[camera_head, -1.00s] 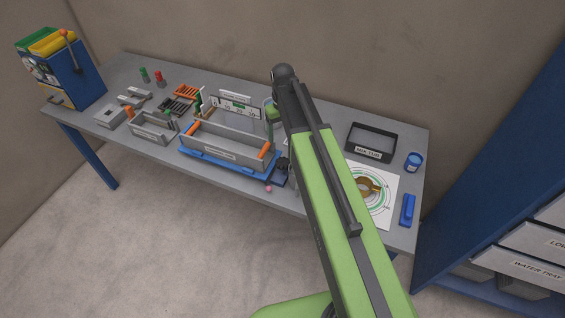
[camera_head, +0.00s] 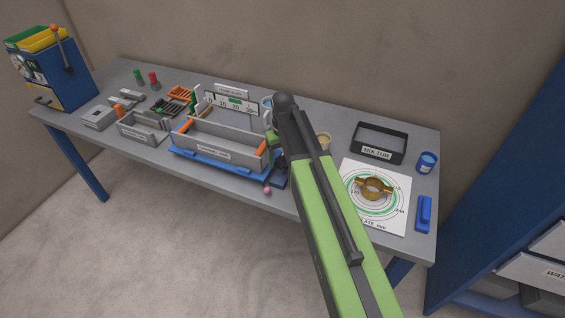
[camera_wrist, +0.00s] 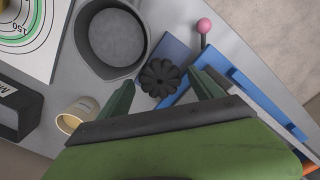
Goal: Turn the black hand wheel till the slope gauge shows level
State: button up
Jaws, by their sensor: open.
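The black hand wheel (camera_wrist: 160,77), with a lobed rim, shows in the wrist view between and just beyond my two dark green fingertips. My gripper (camera_wrist: 164,86) is open and empty, and I see no clear contact with the wheel. In the head view my arm hides the wheel and most of my gripper. The slope gauge (camera_head: 232,103) is a white upright scale with numbers and a green band, behind the grey trough (camera_head: 215,152). Its pointer is too small to read.
The blue base (camera_wrist: 245,80) and a pink-knobbed lever (camera_wrist: 204,26) are close to the wheel. A grey round vessel (camera_wrist: 82,40) and a cream cup (camera_wrist: 76,115) lie on the left of the wrist view. A black tub (camera_head: 378,143) stands at the bench's right.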

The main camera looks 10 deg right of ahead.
jog(key=c, duration=1.4)
jog(key=shift+o, duration=0.2)
jog(key=shift+n, duration=0.4)
jog(key=n, duration=0.2)
jog(key=shift+n, duration=2.2)
